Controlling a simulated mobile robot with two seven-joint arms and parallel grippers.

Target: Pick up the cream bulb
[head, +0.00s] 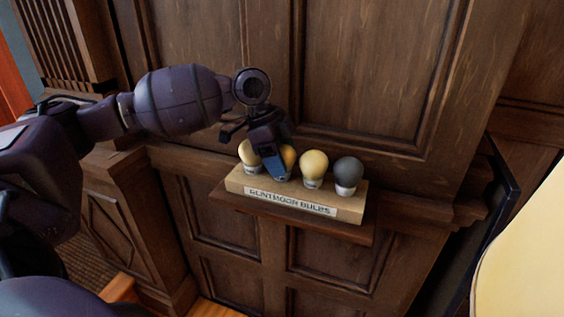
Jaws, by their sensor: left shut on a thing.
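A wooden bulb holder (234,184) with a printed front label stands on a small wall ledge, with a row of upright bulbs in it. A pale yellow-cream bulb (248,154) is at the left end. A more amber-looking bulb (289,157) is second from the left, mostly hidden by my left gripper (280,172). A cream-yellow bulb (313,164) is third, and a dark grey bulb (348,172) is at the right end. My left gripper comes down from above and is shut on the second bulb, which still appears in the row. My right gripper is out of view.
The brown wooden ledge (300,224) juts from a panelled wall (370,70) close behind the bulbs. Neighbouring bulbs stand close on both sides of the gripper. A large pale, rounded-edged surface (525,255) fills the lower right. Space above the holder is open.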

